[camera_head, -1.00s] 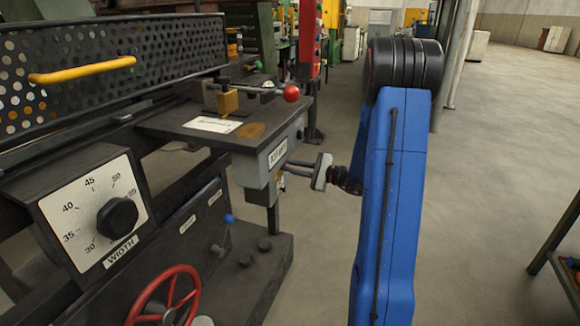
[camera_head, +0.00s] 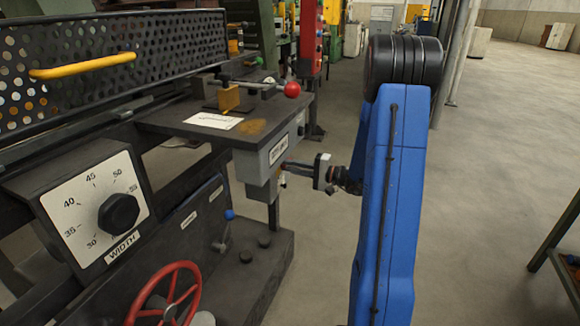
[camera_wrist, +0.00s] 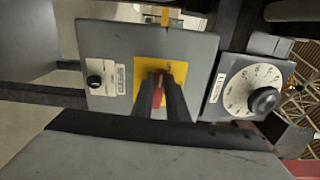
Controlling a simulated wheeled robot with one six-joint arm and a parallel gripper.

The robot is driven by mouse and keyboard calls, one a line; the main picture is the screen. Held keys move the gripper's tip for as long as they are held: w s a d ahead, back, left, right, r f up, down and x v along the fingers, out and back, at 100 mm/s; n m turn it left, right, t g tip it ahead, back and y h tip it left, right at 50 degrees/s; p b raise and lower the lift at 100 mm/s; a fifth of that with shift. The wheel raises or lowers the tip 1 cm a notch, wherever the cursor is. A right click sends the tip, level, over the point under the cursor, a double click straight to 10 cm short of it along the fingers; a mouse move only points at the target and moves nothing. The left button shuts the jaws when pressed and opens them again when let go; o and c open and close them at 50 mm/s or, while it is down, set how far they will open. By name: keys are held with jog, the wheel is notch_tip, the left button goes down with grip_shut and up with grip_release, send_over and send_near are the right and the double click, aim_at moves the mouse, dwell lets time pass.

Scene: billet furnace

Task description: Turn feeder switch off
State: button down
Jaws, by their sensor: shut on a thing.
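A grey control box (camera_head: 275,158) hangs under the right end of the machine's dark table; its label is too small to read. In the wrist view its face (camera_wrist: 205,60) carries a yellow plate (camera_wrist: 142,68) with a red switch handle (camera_wrist: 157,92), which I take to be the feeder switch. My gripper (camera_wrist: 160,80) is shut on the red handle, one dark finger on each side, hiding part of it. In the head view my gripper (camera_head: 286,167) reaches the box from the right; the switch face is hidden there.
A small black knob (camera_wrist: 94,81) sits left of the yellow plate and a round dial (camera_wrist: 263,98) right of it. A red-ball lever (camera_head: 292,90), a WIDTH dial (camera_head: 118,214) and a red handwheel (camera_head: 165,298) are on the machine.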

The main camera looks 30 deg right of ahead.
jog(key=shift+f+n, duration=0.15)
jog(key=shift+n, duration=0.15)
jog(key=c, duration=1.7)
grip_release()
jog(key=shift+s, duration=0.1)
jog(key=shift+c, duration=0.2)
jog(key=v, duration=1.7)
jog(key=shift+s+d, duration=0.15)
